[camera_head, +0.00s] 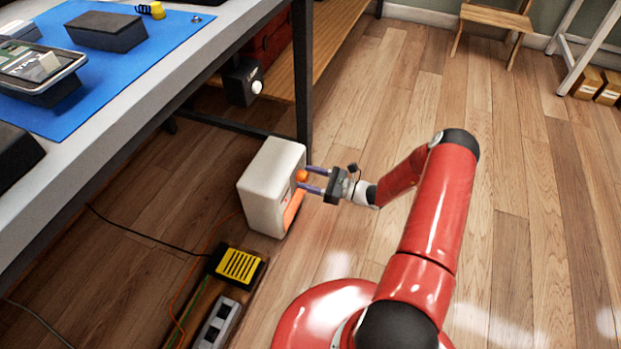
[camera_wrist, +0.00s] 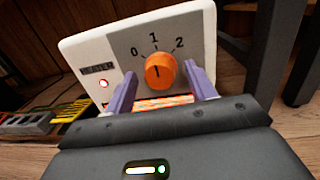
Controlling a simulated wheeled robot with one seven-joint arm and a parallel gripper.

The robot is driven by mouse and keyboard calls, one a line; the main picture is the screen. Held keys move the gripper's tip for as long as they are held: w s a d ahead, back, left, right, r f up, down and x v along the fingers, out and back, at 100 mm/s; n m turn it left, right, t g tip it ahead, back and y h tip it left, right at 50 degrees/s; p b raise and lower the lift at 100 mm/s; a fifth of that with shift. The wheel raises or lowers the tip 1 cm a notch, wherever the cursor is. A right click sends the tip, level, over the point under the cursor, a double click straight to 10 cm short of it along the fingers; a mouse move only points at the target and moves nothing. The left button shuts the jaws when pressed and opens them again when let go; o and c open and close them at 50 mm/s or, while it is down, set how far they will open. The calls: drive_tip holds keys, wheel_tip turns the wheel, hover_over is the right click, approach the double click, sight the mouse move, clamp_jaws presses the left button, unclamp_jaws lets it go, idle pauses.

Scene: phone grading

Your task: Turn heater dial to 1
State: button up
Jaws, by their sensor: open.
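The white heater (camera_head: 268,183) stands on the floor beside the bench leg. In the wrist view its grey front panel (camera_wrist: 196,33) carries the marks 0, 1 and 2 around an orange dial (camera_wrist: 160,72). The short dark line on the dial points up, roughly toward 1. My gripper (camera_wrist: 160,71) is open, with one purple finger on each side of the dial. Gaps show between the fingers and the dial. In the head view my gripper (camera_head: 303,177) reaches the heater's front from the right.
The workbench with a blue mat (camera_head: 135,75) is at upper left, its dark leg (camera_head: 302,80) close behind the heater. A yellow-and-black box (camera_head: 240,265) and a grey power strip (camera_head: 217,322) lie in front, with cables nearby.

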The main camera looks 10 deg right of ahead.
drive_tip(key=v, duration=0.7)
drive_tip(key=shift+s+d, duration=0.15)
drive_tip(key=shift+d, duration=0.15)
drive_tip(key=s+a+r+n+g+h+p, duration=0.25)
drive_tip(key=r+n+g, duration=0.2)
drive_tip(key=r, duration=0.45)
drive_tip(key=s+a+r+n+g+h+p, duration=0.1)
drive_tip(key=s+a+r+n+g+h, duration=0.15)
drive_tip(key=r+n, duration=0.45)
drive_tip(key=s+a+r+n+g+h+p, duration=0.2)
drive_tip(key=s+a+r+n+g, duration=0.15)
drive_tip(key=r, duration=0.75)
drive_tip(key=s+r+n+t+h+p, duration=0.5)
drive_tip(key=s+r+n+h, duration=0.4)
drive_tip(key=s+r, duration=0.8)
wheel_tip(320, 180, up, 4)
drive_tip(key=shift+s+d+r+t, duration=0.15)
drive_tip(key=shift+s+d+t, duration=0.3)
drive_tip(key=shift+t, duration=0.3)
